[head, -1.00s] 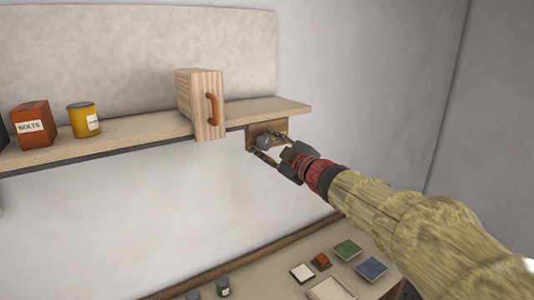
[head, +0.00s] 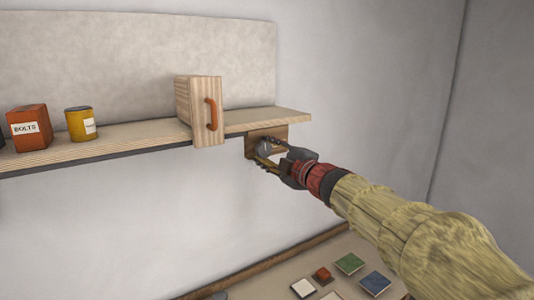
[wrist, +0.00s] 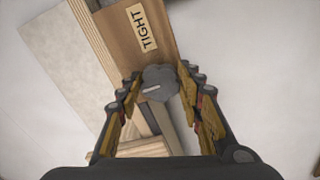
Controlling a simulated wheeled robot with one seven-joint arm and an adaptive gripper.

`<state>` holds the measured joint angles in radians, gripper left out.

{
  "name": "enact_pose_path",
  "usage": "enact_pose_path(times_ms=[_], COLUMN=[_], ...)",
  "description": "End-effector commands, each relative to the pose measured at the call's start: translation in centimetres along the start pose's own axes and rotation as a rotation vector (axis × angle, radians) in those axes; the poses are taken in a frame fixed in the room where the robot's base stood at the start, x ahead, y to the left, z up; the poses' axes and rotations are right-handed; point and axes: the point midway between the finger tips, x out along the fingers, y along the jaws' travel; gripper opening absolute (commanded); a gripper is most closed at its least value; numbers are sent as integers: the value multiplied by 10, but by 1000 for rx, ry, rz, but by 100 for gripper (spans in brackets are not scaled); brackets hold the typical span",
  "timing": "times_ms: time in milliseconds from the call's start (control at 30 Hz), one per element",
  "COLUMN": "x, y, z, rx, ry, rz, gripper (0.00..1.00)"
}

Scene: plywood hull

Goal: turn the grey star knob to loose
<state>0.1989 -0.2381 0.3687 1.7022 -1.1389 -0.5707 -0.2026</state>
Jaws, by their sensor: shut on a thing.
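The grey star knob (wrist: 158,82) sits on a brown wooden plate (wrist: 133,37) under the right end of the shelf. It carries a light pointer mark. A label reading TIGHT (wrist: 142,27) is on the plate beyond the knob in the wrist view. My gripper (head: 268,151) is at the knob, with one finger on each side of it. The fingers are shut on the knob, which also shows between them in the head view (head: 264,147). No label for loose shows in either view.
A wooden box with an orange handle (head: 211,114) stands on the shelf (head: 150,135), left of the knob. A red BOLTS box (head: 29,127) and yellow tin (head: 81,124) are further left. Coloured tiles (head: 349,263) lie below. The wall right of the shelf is bare.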

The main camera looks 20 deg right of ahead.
Motion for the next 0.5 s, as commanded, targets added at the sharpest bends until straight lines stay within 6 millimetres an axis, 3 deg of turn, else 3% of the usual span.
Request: enact_pose_path(times_ms=[200,233,500], x=[0,0,0], y=[-2,-2,-1], z=[0,0,0], rx=[0,0,0], ry=[0,0,0], rz=[-4,-4,-2], gripper=[11,37,41])
